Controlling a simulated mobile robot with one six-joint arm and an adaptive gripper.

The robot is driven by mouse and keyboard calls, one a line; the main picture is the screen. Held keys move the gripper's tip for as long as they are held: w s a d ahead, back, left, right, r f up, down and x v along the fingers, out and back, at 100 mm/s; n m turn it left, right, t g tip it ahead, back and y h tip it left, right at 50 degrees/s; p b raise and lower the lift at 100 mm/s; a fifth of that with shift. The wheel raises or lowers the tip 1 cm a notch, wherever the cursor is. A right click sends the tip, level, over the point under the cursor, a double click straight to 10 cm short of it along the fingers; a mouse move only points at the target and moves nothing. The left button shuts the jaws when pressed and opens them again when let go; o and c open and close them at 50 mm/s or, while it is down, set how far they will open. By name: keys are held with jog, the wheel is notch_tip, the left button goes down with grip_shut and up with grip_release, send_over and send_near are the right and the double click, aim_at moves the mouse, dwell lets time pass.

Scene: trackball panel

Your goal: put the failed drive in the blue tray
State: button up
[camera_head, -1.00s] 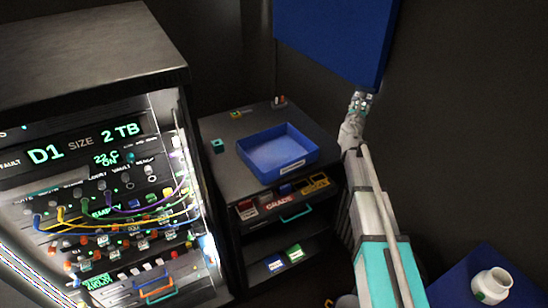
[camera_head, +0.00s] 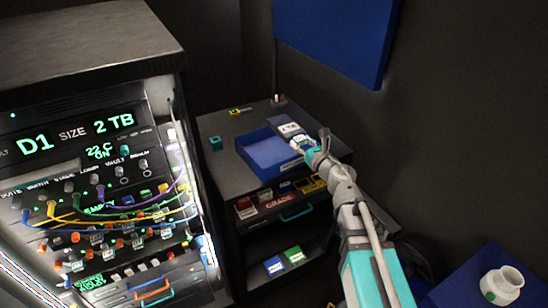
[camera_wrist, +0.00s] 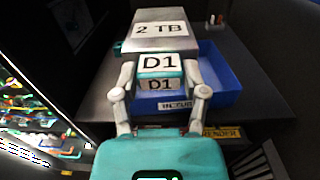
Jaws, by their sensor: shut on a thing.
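The drive (camera_wrist: 160,32) is a grey box labelled "2 TB" and "D1". In the head view the drive (camera_head: 290,130) is at the right back part of the blue tray (camera_head: 262,165), over its rim. My gripper (camera_head: 306,145) is shut on the near end of the drive. In the wrist view my gripper (camera_wrist: 160,92) has a finger on each side of the D1 end. The blue tray (camera_wrist: 222,75) lies beneath and to the right of the drive there. I cannot tell whether the drive touches the tray.
The tray stands on a dark cabinet (camera_head: 222,178) with a small teal block (camera_head: 216,143) to its left. A lit rack (camera_head: 90,190) with cables stands at the left. A blue panel (camera_head: 335,40) hangs behind. A white jar (camera_head: 502,282) is at the lower right.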

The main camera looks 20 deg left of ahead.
jog(key=shift+s+a+f+n+g+y, duration=0.1)
jog(key=shift+s+a+n+g+y, duration=0.15)
jog(key=shift+s, duration=0.3)
jog(key=shift+s+a+f+n+g+y, duration=0.15)
jog(key=shift+s+g, duration=0.1)
jog(key=shift+s, duration=0.3)
jog(key=shift+w, duration=0.1)
jog(key=b, duration=0.9)
send_over(293, 157)
jog(key=shift+f, duration=4.45)
jog(key=shift+w+f, duration=0.1)
jog(key=shift+w+a+f+b, duration=0.1)
jog(key=shift+w+f+b, duration=0.05)
jog(key=shift+f+b, duration=0.9)
jog(key=shift+w+a+f+b, duration=0.1)
jog(key=shift+w+f+b, duration=0.05)
jog(key=shift+f+b, duration=0.85)
